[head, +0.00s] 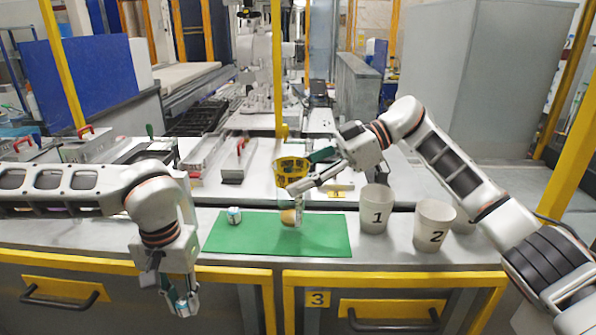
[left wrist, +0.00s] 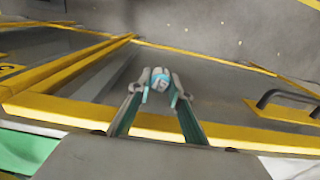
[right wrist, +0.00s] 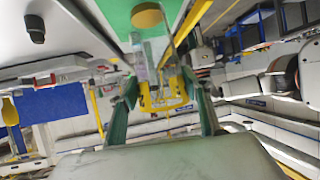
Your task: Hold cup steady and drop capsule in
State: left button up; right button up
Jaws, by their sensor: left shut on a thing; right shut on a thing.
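My left gripper (head: 182,302) hangs in front of the counter edge at the lower left, shut on a small white-and-teal capsule (left wrist: 160,79). My right gripper (head: 300,173) is above the green mat, its fingers on either side of a yellow cup with holes (head: 290,172). The yellow cup also shows between the fingertips in the right wrist view (right wrist: 163,95). The exact finger contact is hard to see. A narrow clear object (head: 299,208) shows below these fingers, with a brownish round thing (head: 288,217) on the mat beside it.
The green mat (head: 325,240) lies on the grey counter. A small white-and-teal can (head: 234,215) stands on its left part. White cups marked 1 (head: 375,212) and 2 (head: 433,228) stand to its right, another partly hidden behind. Drawers with yellow frames are below the counter.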

jog(key=shift+f, duration=1.4)
jog(key=o, duration=1)
jog(key=shift+c, duration=0.5)
jog(key=c, duration=0.9)
jog(key=shift+o, duration=0.6)
jog(key=shift+c, duration=1)
